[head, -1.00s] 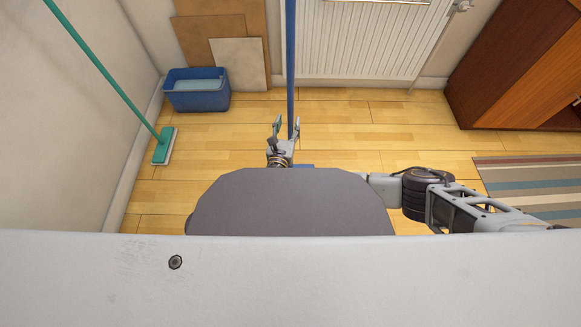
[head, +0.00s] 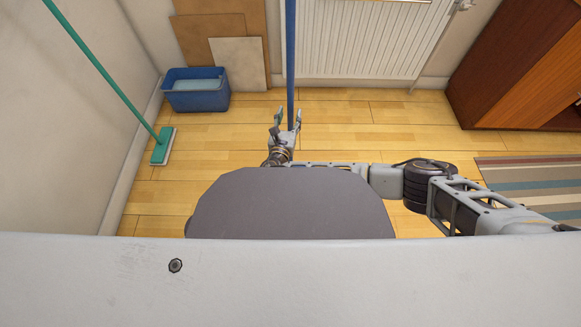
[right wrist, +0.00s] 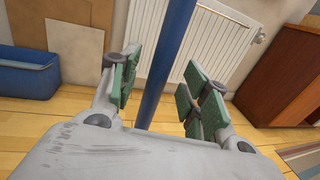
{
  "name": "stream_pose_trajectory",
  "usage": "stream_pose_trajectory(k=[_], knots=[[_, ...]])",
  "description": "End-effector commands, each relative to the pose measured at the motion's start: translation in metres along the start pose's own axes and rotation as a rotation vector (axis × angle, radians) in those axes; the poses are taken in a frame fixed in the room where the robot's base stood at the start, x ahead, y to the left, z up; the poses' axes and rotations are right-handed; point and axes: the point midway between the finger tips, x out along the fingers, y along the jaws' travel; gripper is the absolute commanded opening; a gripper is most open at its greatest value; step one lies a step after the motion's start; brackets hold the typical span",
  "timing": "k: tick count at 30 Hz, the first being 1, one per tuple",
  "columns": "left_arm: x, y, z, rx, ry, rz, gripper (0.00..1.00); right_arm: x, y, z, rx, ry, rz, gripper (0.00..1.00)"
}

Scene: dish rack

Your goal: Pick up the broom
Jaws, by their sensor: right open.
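A blue pole (head: 290,60), seemingly the broom's handle, stands upright in front of the radiator. Its lower end is hidden behind my right gripper in the head view. My right gripper (head: 288,118) is open in front of the pole. In the right wrist view, the pole (right wrist: 166,60) passes between the green-padded fingers of the open gripper (right wrist: 160,85), nearer the left finger, with gaps visible on both sides. Its bottom is hidden by the gripper body. My left gripper is not in view.
A green-handled tool (head: 100,65) with a flat head leans at the left wall. A blue bucket (head: 196,95) stands by boards (head: 240,65). A radiator (head: 360,45) is behind the pole; a wooden cabinet (head: 520,70) and striped rug (head: 530,185) are at right.

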Motion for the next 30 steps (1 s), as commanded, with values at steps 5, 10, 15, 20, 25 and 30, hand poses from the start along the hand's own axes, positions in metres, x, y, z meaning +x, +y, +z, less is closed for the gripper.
stream_pose_trajectory(k=[5, 10, 15, 20, 25, 30], knots=[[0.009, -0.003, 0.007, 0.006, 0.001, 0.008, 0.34, 0.015, 0.000, -0.002, 0.000, -0.003, -0.001, 0.46], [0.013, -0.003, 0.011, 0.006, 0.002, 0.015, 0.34, 0.026, 0.000, -0.001, 0.000, -0.002, 0.000, 0.46], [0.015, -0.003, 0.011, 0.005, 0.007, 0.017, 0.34, 0.029, 0.000, -0.001, 0.000, 0.000, -0.001, 0.46], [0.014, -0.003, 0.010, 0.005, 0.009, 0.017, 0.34, 0.029, 0.000, -0.001, 0.000, 0.000, -0.001, 0.46], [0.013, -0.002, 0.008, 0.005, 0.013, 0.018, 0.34, 0.029, 0.000, -0.001, 0.000, 0.000, -0.001, 0.46], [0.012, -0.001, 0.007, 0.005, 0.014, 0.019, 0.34, 0.029, 0.000, -0.001, 0.000, 0.000, -0.001, 0.34]])
